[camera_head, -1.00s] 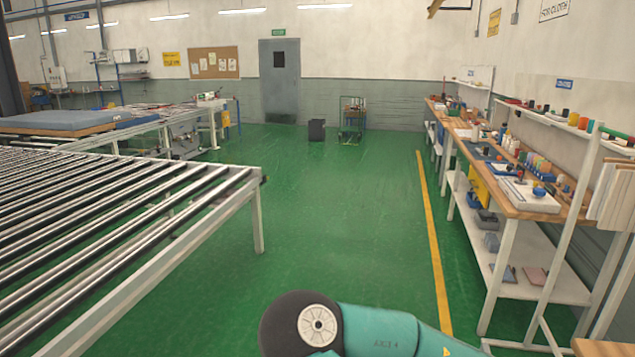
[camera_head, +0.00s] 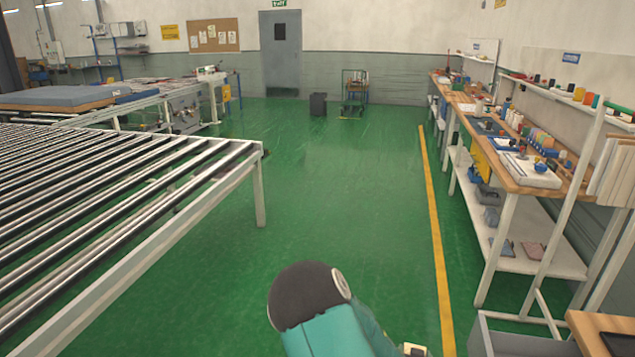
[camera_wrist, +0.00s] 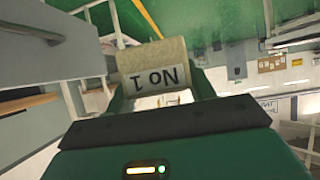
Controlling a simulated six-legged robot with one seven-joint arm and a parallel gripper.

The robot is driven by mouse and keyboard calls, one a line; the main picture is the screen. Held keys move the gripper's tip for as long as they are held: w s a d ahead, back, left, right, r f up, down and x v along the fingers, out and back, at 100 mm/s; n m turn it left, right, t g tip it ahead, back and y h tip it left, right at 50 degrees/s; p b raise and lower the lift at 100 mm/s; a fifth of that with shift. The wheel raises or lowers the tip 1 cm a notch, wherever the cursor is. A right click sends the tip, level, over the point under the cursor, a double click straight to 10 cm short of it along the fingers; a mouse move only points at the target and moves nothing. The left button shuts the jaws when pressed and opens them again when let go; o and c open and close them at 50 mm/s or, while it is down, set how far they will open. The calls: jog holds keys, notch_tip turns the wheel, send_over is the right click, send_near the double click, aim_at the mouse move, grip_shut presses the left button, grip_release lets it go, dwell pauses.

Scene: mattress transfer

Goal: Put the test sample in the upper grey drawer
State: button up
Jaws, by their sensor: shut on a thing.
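The test sample (camera_wrist: 153,58) is a beige piece with a white label reading "NO 1", upside down in the wrist view. My gripper (camera_wrist: 158,90) is shut on it, one green finger at each side. Grey drawer fronts with dark handles show at the left of the wrist view, one upper in the picture (camera_wrist: 65,60) and one lower (camera_wrist: 25,125). That picture looks inverted, with the floor on top. In the head view, an open grey drawer-like box (camera_head: 515,343) shows at the bottom right, partly cut off. The sample is not clear in that view.
A wooden tabletop (camera_head: 590,325) stands at the lower right. A long workbench (camera_head: 545,205) with several items lines the right wall. A roller conveyor (camera_head: 130,265) fills the left. Green floor (camera_head: 350,215) is clear between them.

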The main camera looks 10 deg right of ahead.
jog(key=w+a+n+y, duration=0.2)
jog(key=w+a, duration=0.1)
jog(key=a, duration=0.6)
jog(key=w+a+n+t+y, duration=0.1)
jog(key=w+a+n+y, duration=0.2)
jog(key=a, duration=0.6)
jog(key=shift+a+f+t+y, duration=0.3)
jog(key=shift+a+f, duration=0.05)
jog(key=shift+f, duration=0.05)
jog(key=shift+d, duration=0.1)
